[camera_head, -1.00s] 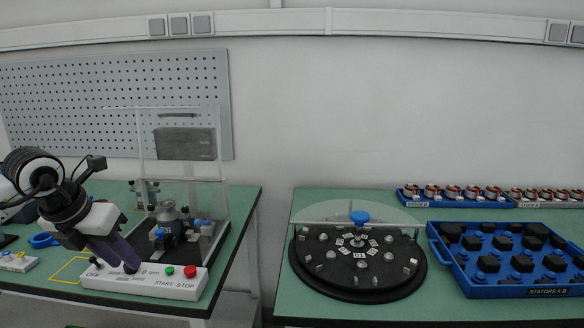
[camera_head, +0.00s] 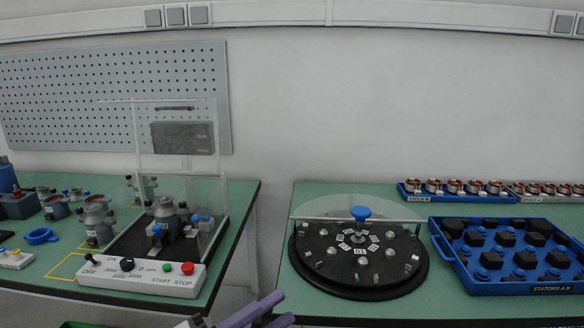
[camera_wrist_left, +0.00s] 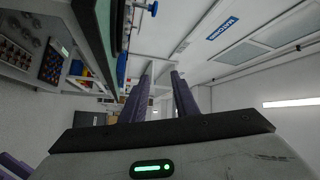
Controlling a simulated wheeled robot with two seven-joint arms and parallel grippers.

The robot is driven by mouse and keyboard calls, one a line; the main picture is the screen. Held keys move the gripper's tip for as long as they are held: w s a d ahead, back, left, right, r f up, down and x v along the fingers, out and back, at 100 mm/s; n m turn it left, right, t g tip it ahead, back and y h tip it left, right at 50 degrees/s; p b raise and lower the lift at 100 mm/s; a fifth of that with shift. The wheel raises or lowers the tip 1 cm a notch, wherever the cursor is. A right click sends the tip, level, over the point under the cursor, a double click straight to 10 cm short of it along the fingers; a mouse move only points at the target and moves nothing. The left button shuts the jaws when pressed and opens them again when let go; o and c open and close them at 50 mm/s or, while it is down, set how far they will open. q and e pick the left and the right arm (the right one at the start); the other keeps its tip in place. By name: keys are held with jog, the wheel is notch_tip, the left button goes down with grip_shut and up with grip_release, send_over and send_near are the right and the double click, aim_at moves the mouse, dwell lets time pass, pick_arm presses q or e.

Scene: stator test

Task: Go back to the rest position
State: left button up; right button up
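My left gripper (camera_head: 284,307) is low at the bottom centre of the head view, in front of the gap between the two tables. Its purple fingers stand apart with nothing between them, as the left wrist view (camera_wrist_left: 162,72) also shows. It touches nothing that I can see. My right gripper is not identifiable in either view; a purple piece at the lower left corner of the left wrist view is too cropped to tell.
The control box (camera_head: 146,284), with knobs and buttons, stands before the clear-guarded test stand (camera_head: 136,239) on the left table. Motor parts (camera_head: 97,222) and a blue ring (camera_head: 41,236) lie left. The right table holds a black turntable (camera_head: 340,283) and a blue stator tray (camera_head: 461,275).

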pick_arm(q)
jog(key=s+a+f+n+y, duration=0.3)
jog(key=a+f+n+y, duration=0.1)
jog(key=f+n, duration=0.35)
jog(key=s+a+f+n+y, duration=0.4)
jog(key=f+n+y, duration=0.15)
jog(key=f, duration=0.25)
jog(key=s+a+f+n+y, duration=0.3)
jog(key=f+n+y, duration=0.1)
jog(key=f+n, duration=0.35)
jog(key=s+a+f+n+g, duration=0.1)
jog(key=s+f+n+g, duration=0.1)
jog(key=s+f, duration=0.6)
jog(key=shift+s+a+g, duration=0.2)
jog(key=shift+s+g, duration=0.3)
jog(key=shift+s, duration=0.75)
